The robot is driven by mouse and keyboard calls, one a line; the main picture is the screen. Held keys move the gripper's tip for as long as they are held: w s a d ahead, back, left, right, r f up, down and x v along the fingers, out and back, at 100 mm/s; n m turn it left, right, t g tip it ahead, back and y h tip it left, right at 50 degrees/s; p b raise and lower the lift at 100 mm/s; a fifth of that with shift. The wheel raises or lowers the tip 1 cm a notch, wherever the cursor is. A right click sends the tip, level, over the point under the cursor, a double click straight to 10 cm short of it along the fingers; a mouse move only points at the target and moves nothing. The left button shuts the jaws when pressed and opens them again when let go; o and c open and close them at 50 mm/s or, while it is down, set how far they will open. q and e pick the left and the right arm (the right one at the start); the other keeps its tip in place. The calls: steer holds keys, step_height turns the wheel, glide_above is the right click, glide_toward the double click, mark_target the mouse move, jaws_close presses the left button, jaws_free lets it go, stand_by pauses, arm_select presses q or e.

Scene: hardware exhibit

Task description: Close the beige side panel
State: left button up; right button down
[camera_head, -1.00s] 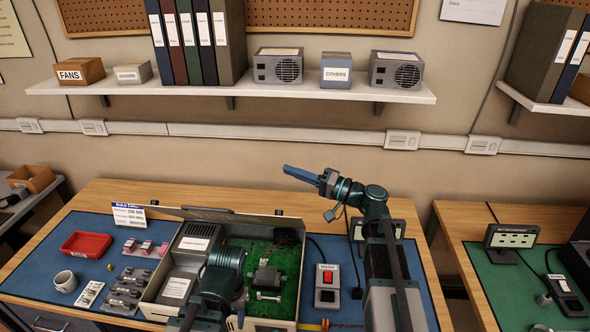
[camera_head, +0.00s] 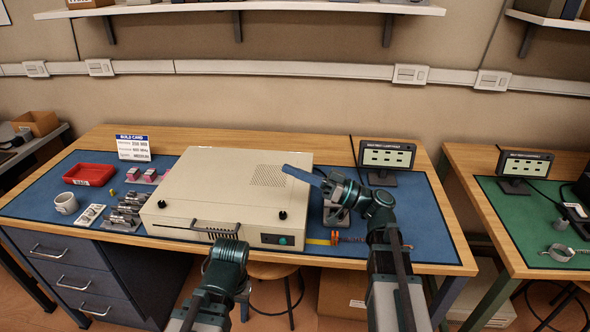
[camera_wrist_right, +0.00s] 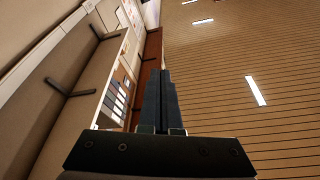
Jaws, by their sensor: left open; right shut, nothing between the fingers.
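The beige side panel (camera_head: 235,185) lies flat over the computer case on the blue mat in the head view and hides the inside. It has a vent patch and two black knobs near its front corners. No gap along its edges is clear to me. My left gripper (camera_head: 215,230) is open at the case's front edge, low and just below the panel; its fingertips are partly hard to make out. My right gripper (camera_head: 303,174) is shut and empty, raised near the panel's right edge. Its closed fingers (camera_wrist_right: 161,102) also show in the right wrist view.
A small display (camera_head: 387,156) stands at the back right. The mat's right end is mostly clear.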

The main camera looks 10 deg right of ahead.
steer(key=n+b, duration=0.2)
steer(key=b, duration=0.3)
glide_above(293, 220)
steer(key=shift+g, duration=0.3)
steer(key=f, duration=0.6)
steer(key=shift+w+d+f, duration=0.1)
steer(key=shift+w+f, duration=0.05)
steer(key=shift+w, duration=0.1)
arm_select(q)
step_height(293, 220, down, 8)
steer(key=b, duration=0.1)
steer(key=shift+s+a+f+b, duration=0.15)
steer(key=shift+s+f+b, duration=0.05)
steer(key=shift+s+b, duration=0.2)
arm_select(e)
steer(key=shift+s+f, duration=0.2)
steer(key=shift+f, duration=0.7)
arm_select(q)
steer(key=shift+r, duration=0.15)
arm_select(e)
steer(key=shift+r, duration=0.1)
